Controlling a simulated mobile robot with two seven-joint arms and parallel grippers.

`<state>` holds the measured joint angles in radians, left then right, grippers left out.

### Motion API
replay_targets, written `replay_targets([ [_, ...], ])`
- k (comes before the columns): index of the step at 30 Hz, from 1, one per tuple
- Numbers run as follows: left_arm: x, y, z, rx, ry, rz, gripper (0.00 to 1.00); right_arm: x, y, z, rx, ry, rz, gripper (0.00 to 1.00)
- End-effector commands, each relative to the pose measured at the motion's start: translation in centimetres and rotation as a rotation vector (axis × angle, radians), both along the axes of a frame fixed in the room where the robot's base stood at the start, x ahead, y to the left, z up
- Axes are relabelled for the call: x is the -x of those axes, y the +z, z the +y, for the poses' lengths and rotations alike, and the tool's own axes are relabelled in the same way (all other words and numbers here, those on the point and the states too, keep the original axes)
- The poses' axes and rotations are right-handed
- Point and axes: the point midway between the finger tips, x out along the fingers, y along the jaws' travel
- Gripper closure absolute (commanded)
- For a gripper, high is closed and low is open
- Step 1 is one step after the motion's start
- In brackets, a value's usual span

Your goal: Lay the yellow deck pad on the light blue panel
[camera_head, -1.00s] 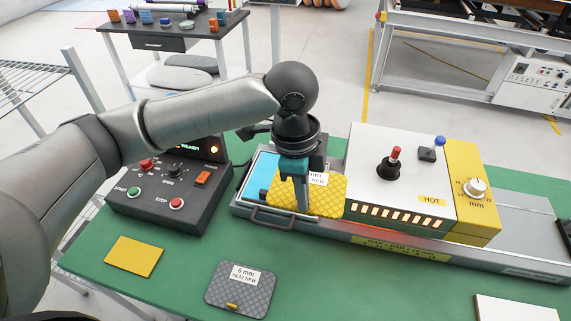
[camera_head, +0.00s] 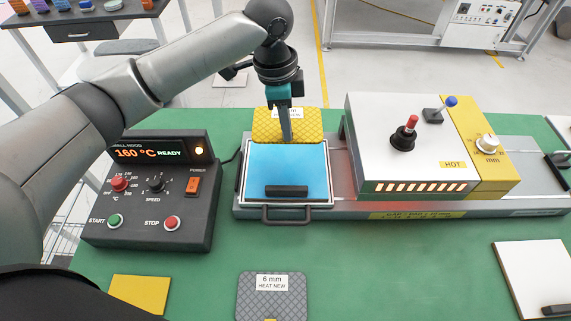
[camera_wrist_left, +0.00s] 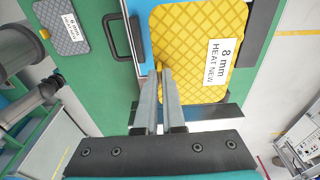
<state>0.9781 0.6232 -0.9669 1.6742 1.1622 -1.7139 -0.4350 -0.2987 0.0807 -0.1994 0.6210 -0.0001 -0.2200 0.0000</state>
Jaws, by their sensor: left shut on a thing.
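The yellow deck pad (camera_head: 262,127), quilted with a white label, is at the far edge of the light blue panel (camera_head: 287,165). My left gripper (camera_head: 287,138) is shut on the pad's near edge. In the left wrist view the pad (camera_wrist_left: 190,30) shows its "8 mm HEAT NEW" label, and the fingertips (camera_wrist_left: 164,75) close on its small tab. A strip of blue panel (camera_wrist_left: 142,30) shows beside it. The panel lies in a grey tray (camera_head: 238,180) with a dark block (camera_head: 286,191) near its front. I cannot tell the pad's exact height. My right gripper is not in view.
A white and yellow heater (camera_head: 375,170) marked HOT stands right of the panel. A control box (camera_head: 140,220) reading 160 °C READY stands left. A grey 6 mm pad (camera_head: 272,300), a yellow plate (camera_head: 140,293) and a white board (camera_head: 530,275) lie in front.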

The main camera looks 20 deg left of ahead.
Motion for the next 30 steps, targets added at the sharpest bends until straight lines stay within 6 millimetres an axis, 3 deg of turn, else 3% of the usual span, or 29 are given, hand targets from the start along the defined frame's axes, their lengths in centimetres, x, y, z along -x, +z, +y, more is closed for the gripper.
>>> replay_targets([
  [3,0.1,-3.6,0.1,-0.001,0.002,0.004,1.0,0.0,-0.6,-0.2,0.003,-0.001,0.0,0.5],
  [9,0.0,-7.7,0.0,0.0,0.0,0.001,1.0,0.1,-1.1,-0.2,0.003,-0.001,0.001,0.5],
  [17,0.0,-9.7,0.0,0.0,-0.001,0.0,1.0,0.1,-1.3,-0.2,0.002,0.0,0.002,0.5],
  [24,0.1,-13.1,0.0,0.0,0.0,0.0,1.0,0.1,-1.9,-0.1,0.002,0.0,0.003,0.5],
  [30,0.0,-13.2,0.0,0.0,-0.001,-0.002,1.0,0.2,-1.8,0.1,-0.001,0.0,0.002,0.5],
])
